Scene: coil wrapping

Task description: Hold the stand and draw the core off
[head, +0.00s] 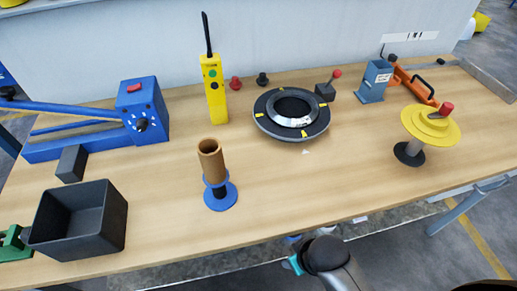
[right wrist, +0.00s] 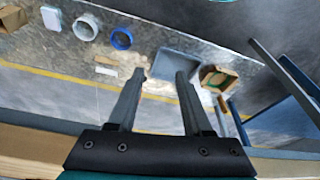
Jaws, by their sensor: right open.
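A brown cardboard core (head: 210,160) stands upright on a blue stand (head: 221,197) with a round blue base, at the middle of the table in the head view. A dark part shows between the core and the base. My right gripper (right wrist: 165,78) is open and empty in the right wrist view, its two dark fingers apart, with floor behind them. In the head view part of my arm shows at the bottom, in front of the table edge, apart from the core and stand. My left gripper is in neither view.
The wooden table (head: 270,205) has free room right of the stand. A dark open bin (head: 117,222) stands left of it. A yellow remote (head: 213,97), a black ring (head: 264,126), a blue machine (head: 155,100) and a yellow-disc holder (head: 447,133) stand around.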

